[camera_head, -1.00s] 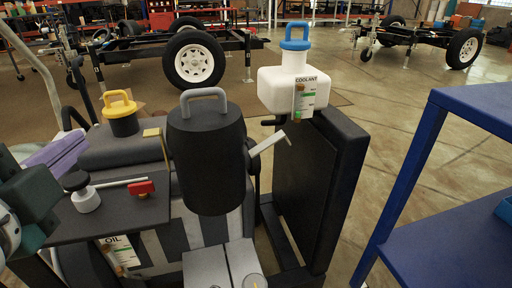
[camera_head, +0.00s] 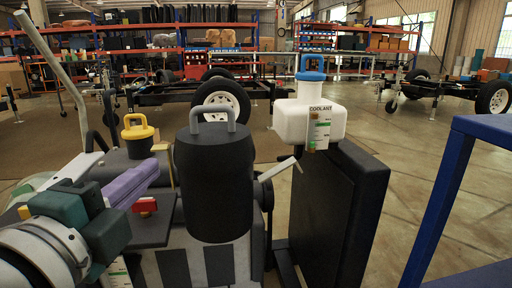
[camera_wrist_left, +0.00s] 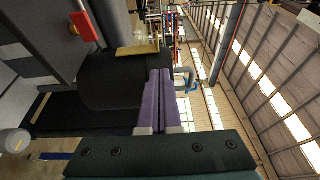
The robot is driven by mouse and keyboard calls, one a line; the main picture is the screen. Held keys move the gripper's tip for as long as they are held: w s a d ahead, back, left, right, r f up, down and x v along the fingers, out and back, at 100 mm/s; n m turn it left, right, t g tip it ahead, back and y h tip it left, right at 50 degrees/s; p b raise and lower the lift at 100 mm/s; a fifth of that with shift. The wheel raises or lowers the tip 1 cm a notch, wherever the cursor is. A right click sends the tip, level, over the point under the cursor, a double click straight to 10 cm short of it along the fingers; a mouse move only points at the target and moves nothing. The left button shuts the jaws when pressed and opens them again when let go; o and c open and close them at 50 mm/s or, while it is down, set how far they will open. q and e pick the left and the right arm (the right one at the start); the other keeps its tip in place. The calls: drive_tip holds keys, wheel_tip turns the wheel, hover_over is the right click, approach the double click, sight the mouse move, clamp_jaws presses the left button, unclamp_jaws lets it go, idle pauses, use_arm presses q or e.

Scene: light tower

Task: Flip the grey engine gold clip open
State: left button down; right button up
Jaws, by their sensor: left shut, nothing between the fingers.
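The gold clip (camera_head: 161,148) is a small flat gold piece on the dark grey engine (camera_head: 120,167), just left of the tall black cylinder (camera_head: 213,185). It also shows in the left wrist view (camera_wrist_left: 137,50), flat on a dark rounded part. My left gripper (camera_head: 152,166) has purple fingers, shut together with nothing between them. In the head view its tips are just below and left of the clip. In the left wrist view the fingertips (camera_wrist_left: 159,74) are close to the clip's edge; I cannot tell whether they touch. My right gripper is not in view.
A yellow-handled cap (camera_head: 137,130) stands behind the clip. A red part (camera_head: 145,206) sits below my fingers. A white coolant tank (camera_head: 309,122) with a blue cap stands to the right above a black panel. A blue frame (camera_head: 437,210) is at the far right.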

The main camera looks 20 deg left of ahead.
use_arm(q)
drive_tip(key=x, duration=0.7)
drive_tip(key=shift+w+b, duration=0.35)
drive_tip(key=shift+w, duration=0.05)
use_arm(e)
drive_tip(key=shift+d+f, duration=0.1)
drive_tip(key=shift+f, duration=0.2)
